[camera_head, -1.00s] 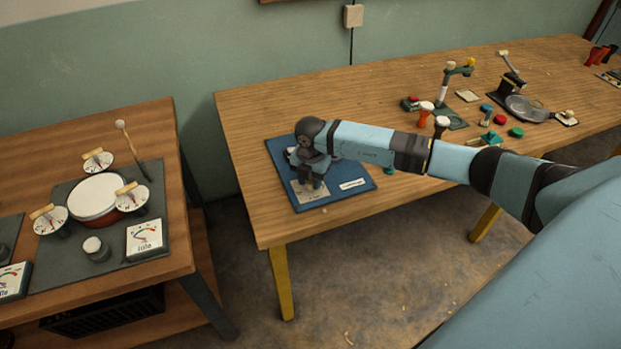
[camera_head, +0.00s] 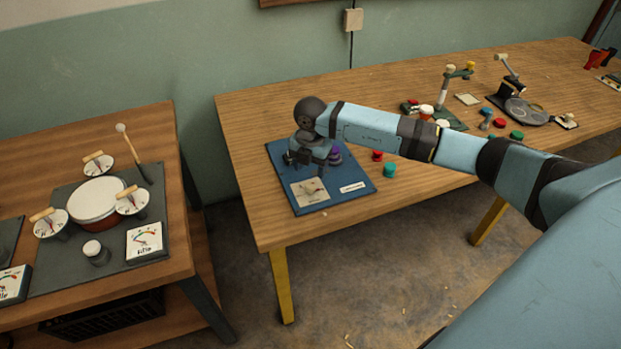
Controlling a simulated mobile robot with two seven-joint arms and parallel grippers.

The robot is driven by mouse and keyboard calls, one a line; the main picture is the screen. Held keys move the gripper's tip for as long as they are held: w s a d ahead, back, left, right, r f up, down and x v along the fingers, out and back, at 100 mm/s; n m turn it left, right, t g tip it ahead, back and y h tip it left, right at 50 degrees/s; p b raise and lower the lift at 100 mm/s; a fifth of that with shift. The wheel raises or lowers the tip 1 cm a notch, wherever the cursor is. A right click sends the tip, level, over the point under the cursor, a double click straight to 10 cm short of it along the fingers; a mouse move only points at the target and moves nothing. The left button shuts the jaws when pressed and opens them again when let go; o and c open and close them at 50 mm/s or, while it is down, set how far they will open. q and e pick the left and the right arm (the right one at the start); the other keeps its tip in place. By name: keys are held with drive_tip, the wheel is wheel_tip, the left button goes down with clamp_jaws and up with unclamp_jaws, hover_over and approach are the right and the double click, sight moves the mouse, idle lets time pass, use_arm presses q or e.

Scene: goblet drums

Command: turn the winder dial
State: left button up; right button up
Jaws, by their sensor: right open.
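A blue board (camera_head: 350,173) lies near the left end of the long wooden table. It bears a gauge card (camera_head: 309,191) at its front left, a small white label (camera_head: 353,187) and a dark purple stepped knob (camera_head: 335,156) at the back. I cannot tell for sure which part is the winder dial; my right gripper hides some of the board's back left. My right gripper (camera_head: 306,163) is open over the board, left of the purple knob and behind the gauge card. I cannot tell whether it touches anything. My left gripper is out of view.
Red (camera_head: 377,156) and green (camera_head: 389,170) knobs stand right of the board, close to my right arm. A separate left table holds a drum (camera_head: 97,200) with dials. The long table's front strip is clear.

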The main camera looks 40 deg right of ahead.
sight(310, 184)
wheel_tip(310, 184, up, 8)
drive_tip(key=shift+f, duration=0.2)
idle(0.4)
